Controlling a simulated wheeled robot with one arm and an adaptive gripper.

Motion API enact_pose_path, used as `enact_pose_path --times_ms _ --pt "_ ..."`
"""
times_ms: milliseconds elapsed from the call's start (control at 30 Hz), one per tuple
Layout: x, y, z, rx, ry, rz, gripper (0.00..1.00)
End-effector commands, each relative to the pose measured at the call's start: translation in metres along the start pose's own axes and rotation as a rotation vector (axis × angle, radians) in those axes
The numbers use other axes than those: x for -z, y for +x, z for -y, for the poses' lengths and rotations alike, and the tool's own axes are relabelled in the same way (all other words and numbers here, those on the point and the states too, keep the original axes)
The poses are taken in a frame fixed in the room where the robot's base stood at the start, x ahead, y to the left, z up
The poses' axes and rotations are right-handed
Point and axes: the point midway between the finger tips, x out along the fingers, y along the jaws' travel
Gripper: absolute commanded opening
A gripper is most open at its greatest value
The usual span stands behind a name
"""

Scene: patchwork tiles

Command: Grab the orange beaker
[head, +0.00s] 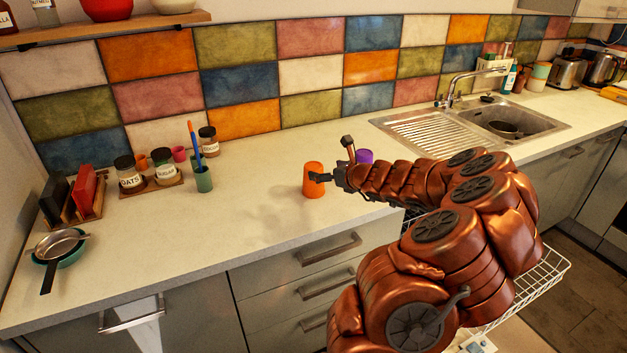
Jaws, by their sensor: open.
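The orange beaker (313,184) stands upright on the pale counter near its front edge, in the middle of the head view. My gripper (318,177) is open at the beaker's right side, with a dark finger in front of its upper part. The other finger is hard to make out, and I cannot tell whether the gripper touches the beaker. My copper-coloured arm reaches in from the lower right.
A purple cup (365,156) stands behind my arm, partly hidden. A green cup (203,180) with brushes, labelled jars (128,174) and a sieve on a bowl (62,243) are to the left. The sink (510,117) is at right. The counter left of the beaker is clear.

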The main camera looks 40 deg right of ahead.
Motion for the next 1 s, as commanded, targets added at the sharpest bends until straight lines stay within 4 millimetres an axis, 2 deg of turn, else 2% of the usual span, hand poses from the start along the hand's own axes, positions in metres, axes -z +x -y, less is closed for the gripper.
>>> enact_pose_path --times_ms 333,700,1000 --pt "0.000 0.023 -0.003 -0.004 -0.002 -0.001 0.95" --pt "0.002 0.061 -0.003 -0.004 -0.003 -0.001 0.95" --pt "0.002 0.066 -0.003 -0.004 -0.004 0.001 0.95"
